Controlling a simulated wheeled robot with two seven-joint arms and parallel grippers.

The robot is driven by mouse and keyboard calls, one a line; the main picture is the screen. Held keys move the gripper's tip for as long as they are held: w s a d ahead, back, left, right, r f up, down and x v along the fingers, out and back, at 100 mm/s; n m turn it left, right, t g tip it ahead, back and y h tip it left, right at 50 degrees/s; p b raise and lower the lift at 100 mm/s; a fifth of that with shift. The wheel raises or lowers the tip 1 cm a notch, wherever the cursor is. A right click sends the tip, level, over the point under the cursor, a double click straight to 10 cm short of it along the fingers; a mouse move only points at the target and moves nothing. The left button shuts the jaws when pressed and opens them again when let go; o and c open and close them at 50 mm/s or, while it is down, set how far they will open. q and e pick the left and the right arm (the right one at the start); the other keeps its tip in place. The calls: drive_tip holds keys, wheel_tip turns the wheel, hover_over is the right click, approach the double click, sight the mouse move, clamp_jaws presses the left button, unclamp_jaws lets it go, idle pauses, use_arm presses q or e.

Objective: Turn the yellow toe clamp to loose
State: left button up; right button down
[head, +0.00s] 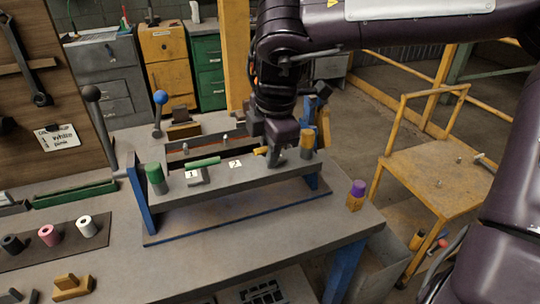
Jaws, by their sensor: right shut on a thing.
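The yellow toe clamp (261,151) is on the grey fixture beam, right of the white card marked 2. Only a short yellow piece of it shows; the rest is hidden by my right gripper. My right gripper (275,157) reaches down from above and is shut on the clamp. A green toe clamp (203,162) lies along the beam to the left, above the card marked 1. My left gripper is out of view.
The beam (235,178) stands on a blue-framed bench. A green-topped post (155,178) and a yellow-topped post (307,141) stand near its ends. A purple-topped piece (356,194) is at the bench's right edge. Ball-ended levers (160,98) rise at the left.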

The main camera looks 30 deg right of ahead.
drive_tip(key=shift+m, duration=0.4)
drive_tip(key=c, duration=1.4)
unclamp_jaws()
drive_tip(key=shift+a, duration=0.1)
drive_tip(key=shift+o, duration=0.2)
wheel_tip(320, 180, up, 8)
drive_tip(key=s, duration=0.1)
drive_tip(key=shift+s+a+f, duration=0.15)
drive_tip(key=shift+s, duration=0.1)
